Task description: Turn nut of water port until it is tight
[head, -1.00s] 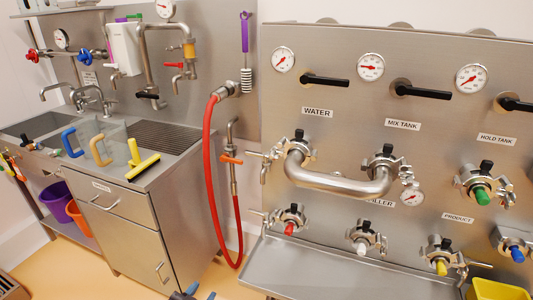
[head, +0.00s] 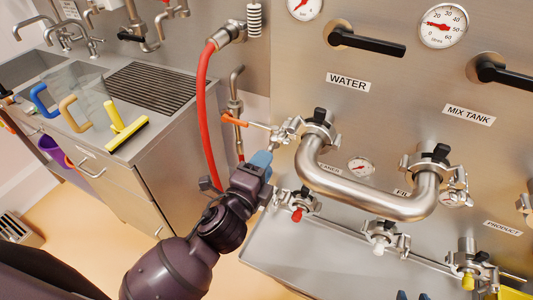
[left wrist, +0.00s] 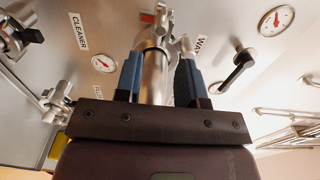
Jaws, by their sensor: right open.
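The water port (head: 318,130) is on the steel panel under the WATER label, joined by a curved steel pipe (head: 365,190) to the MIX TANK port. Its clamp, with the nut (head: 285,130), sticks out to the left. My left gripper (head: 264,157) is just below and left of this clamp, its blue fingertips close to it. In the left wrist view its fingers (left wrist: 158,72) are apart, with the pipe (left wrist: 154,78) showing behind the gap. A metal rod end shows by the right finger's tip; I cannot tell if they touch. My right gripper (head: 413,296) shows only its blue tips at the bottom edge.
A red hose (head: 203,110) and an orange-handled valve (head: 235,119) are left of the clamp. Capped ports, red (head: 297,214), white (head: 379,243) and yellow (head: 468,281), line the panel below above a steel tray (head: 265,250). Black valve handles (head: 370,42) stick out above.

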